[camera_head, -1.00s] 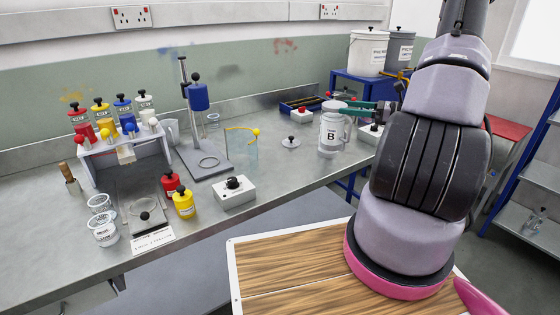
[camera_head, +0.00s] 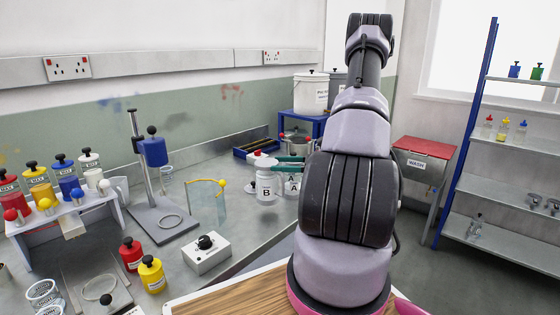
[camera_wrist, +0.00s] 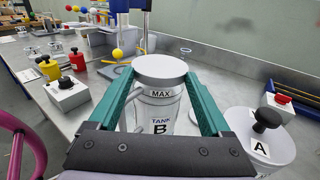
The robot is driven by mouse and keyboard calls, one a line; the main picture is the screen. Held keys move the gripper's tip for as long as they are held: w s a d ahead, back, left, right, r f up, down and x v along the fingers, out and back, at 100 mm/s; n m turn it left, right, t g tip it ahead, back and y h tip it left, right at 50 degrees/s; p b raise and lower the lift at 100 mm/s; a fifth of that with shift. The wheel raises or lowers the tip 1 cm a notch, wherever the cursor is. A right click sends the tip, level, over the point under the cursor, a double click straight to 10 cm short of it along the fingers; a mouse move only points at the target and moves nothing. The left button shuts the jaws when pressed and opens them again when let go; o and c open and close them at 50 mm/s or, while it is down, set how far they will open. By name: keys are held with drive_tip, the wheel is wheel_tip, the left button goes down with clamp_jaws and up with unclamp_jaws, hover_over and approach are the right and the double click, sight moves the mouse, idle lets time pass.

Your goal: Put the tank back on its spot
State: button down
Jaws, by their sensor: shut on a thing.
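Tank B (camera_wrist: 160,115) is a pale, upright jar with a flat white top and the marks "MAX" and "TANK B". It also shows in the head view (camera_head: 266,187), at the far part of the bench. My gripper (camera_wrist: 163,92) has its green fingers on both sides of the tank, shut on it near the top; in the head view the gripper (camera_head: 288,162) is partly hidden behind my arm. Whether the tank's base touches the bench is unclear. Tank A (camera_wrist: 258,145), white with a black knob, is close by on the right in the wrist view. No marked spot is identifiable.
A dial box (camera_head: 207,254), a glass panel with a yellow ball (camera_head: 208,205) and a blue-headed stand (camera_head: 153,152) stand left of tank B. A red-button box (camera_wrist: 276,104) is beside tank A. White bucket (camera_head: 311,92) is behind.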

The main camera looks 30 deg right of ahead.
sight(273, 183)
wheel_tip(273, 183, down, 4)
idle(0.4)
unclamp_jaws()
drive_tip(key=shift+f, duration=0.1)
drive_tip(key=shift+d, duration=0.1)
